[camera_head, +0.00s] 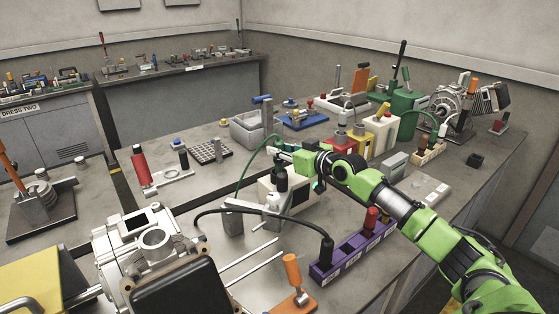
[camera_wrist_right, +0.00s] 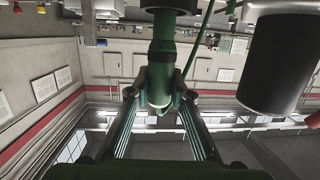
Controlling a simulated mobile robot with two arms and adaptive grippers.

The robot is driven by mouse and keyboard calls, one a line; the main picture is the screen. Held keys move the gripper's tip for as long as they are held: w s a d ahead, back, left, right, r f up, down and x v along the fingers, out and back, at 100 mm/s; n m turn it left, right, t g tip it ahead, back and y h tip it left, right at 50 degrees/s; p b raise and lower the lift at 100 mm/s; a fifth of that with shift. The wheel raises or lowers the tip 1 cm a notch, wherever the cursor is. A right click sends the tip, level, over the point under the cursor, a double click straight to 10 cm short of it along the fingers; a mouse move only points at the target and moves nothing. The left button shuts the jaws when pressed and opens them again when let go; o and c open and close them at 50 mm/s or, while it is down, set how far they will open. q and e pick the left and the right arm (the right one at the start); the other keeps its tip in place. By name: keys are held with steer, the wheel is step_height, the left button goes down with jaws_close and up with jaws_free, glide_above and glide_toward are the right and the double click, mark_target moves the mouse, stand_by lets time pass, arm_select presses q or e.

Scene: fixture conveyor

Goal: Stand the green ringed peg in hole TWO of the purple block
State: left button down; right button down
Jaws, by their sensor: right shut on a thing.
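The purple block (camera_head: 322,274) lies on the metal table at the lower middle of the head view. A black plug with a black cable stands in its near end and a dark red plug towards its far end. Dark openings show between them, but the labels are too small to read. My right gripper (camera_head: 282,162) is shut on the green peg (camera_wrist_right: 162,62), with a finger on each side of it in the right wrist view. In the head view the dark green peg (camera_head: 281,180) hangs upright below the gripper, by the cream box. Its lower end is unclear. My left gripper is not in view.
A cream box (camera_head: 305,194) with a dark window stands behind the purple block. A thin green cable (camera_head: 247,172) loops left of the gripper. An orange-handled clamp (camera_head: 293,272) is near the block's left end. Two metal rods lie left of the block.

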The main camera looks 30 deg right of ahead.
steer(key=shift+r+p, duration=3.1)
steer(key=shift+r, duration=1.3)
